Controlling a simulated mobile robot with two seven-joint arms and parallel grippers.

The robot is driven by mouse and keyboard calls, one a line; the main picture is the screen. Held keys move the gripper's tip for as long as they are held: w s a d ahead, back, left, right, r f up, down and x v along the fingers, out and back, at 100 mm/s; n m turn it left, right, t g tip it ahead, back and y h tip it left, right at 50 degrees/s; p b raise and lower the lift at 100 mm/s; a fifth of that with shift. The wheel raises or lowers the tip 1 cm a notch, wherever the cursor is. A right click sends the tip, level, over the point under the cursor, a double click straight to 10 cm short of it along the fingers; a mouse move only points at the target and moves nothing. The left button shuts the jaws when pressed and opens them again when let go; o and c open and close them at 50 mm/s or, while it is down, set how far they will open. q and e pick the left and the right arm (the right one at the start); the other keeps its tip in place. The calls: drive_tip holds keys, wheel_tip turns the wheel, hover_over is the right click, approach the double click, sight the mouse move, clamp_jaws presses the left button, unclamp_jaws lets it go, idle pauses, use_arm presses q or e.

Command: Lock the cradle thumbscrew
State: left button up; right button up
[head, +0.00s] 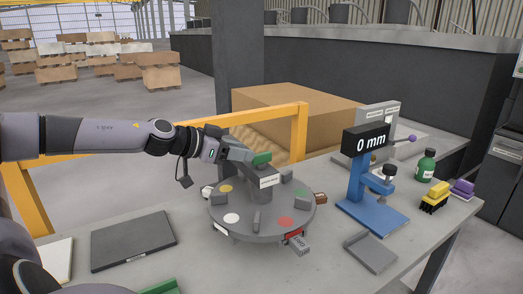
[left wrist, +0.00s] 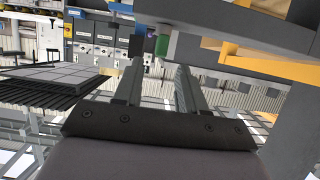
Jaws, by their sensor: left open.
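A blue stand (head: 357,190) with a black display reading "0 mm" (head: 366,139) stands on the slab at the right. A black knob (head: 389,171) sits on its blue arm; I cannot tell if this is the cradle thumbscrew. My left gripper (head: 247,154) is over the round grey turntable (head: 224,213), beside a green-topped piece (head: 262,158) near its central post. In the left wrist view the gripper (left wrist: 158,82) has its fingers apart with nothing clearly between them; a green cylinder (left wrist: 162,46) shows beyond the tips. My right gripper is not in view.
A dark flat plate (head: 133,240) lies at the left and a grey tray (head: 371,250) at the front right. A yellow rail (head: 299,133) runs behind the turntable.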

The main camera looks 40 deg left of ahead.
sight(259, 154)
use_arm(q)
drive_tip(key=shift+x, duration=1.1)
drive_tip(key=shift+b+x, duration=1.3)
drive_tip(key=shift+x, duration=0.3)
drive_tip(key=shift+b+x, duration=0.55)
drive_tip(key=shift+x, duration=0.3)
drive_tip(key=shift+r, duration=0.1)
clamp_jaws()
